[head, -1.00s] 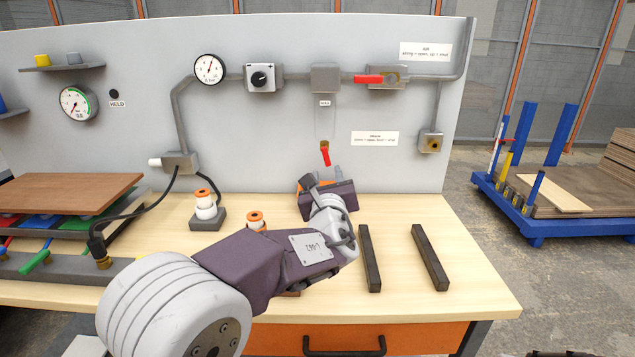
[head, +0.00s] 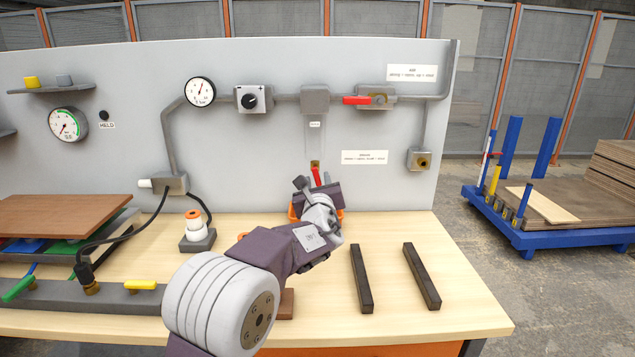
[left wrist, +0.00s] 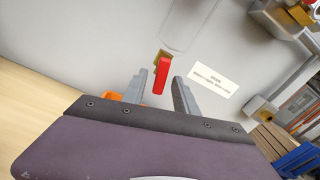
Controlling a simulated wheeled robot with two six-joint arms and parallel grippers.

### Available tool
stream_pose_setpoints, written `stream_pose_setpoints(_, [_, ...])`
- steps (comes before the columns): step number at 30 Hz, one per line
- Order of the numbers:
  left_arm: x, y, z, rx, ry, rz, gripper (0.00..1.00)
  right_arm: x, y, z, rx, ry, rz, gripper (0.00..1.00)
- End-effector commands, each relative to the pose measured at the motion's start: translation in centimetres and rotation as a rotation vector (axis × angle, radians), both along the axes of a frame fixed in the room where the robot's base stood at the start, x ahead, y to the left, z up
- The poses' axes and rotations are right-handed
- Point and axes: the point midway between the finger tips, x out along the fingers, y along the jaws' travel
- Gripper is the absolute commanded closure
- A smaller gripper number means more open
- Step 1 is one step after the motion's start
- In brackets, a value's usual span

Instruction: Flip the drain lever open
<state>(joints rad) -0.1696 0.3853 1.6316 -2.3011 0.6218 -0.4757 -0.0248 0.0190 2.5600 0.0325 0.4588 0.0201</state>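The red drain lever (head: 316,176) hangs downward from a brass fitting under the clear drain bowl on the grey wall panel. My left gripper (head: 317,183) is just below and in front of it, partly covering its lower end. In the left wrist view the red lever (left wrist: 161,76) shows between two grey fingers of the left gripper (left wrist: 159,88). The fingers are apart, with a gap on both sides of the lever, so they are open and not gripping it. How far the fingertips are from the panel is unclear. My right gripper is not in view.
A white label (head: 365,157) is right of the lever. A red air lever (head: 357,100) lies level on the pipe above. Two dark bars (head: 421,277) lie on the bench, and an orange-and-white fitting (head: 194,226) stands left.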

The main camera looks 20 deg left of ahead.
Motion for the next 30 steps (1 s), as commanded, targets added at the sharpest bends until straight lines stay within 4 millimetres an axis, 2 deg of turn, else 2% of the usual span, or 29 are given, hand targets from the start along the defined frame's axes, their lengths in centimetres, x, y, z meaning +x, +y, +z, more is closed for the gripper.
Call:
stream_pose_setpoints(1, [-0.01, 0.00, 0.00, 0.000, 0.000, 0.000, 0.80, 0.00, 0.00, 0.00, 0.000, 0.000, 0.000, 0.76])
stream_pose_setpoints(3, [-0.02, -0.01, 0.00, 0.000, 0.000, 0.000, 1.00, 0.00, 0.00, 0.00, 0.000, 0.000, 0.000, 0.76])
stream_pose_setpoints(9, [-0.05, 0.06, -0.06, 0.021, 0.005, 0.000, 1.00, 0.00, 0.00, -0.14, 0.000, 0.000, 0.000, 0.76])
stream_pose_setpoints(17, [-0.21, 0.60, -0.08, 0.251, 0.071, 0.001, 1.00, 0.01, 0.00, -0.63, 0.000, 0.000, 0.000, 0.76])
stream_pose_setpoints(25, [-0.22, 0.61, -0.03, 0.269, 0.076, 0.000, 1.00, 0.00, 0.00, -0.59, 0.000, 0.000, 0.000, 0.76])
stream_pose_setpoints(26, [-0.21, 0.61, -0.04, 0.268, 0.076, 0.000, 0.83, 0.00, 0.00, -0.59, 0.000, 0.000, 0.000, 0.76])
stream_pose_setpoints(28, [-0.21, 0.61, -0.04, 0.268, 0.076, 0.000, 0.64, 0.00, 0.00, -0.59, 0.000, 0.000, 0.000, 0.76])
stream_pose_setpoints(30, [-0.21, 0.61, -0.04, 0.267, 0.076, 0.000, 0.64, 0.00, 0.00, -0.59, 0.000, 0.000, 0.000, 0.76])
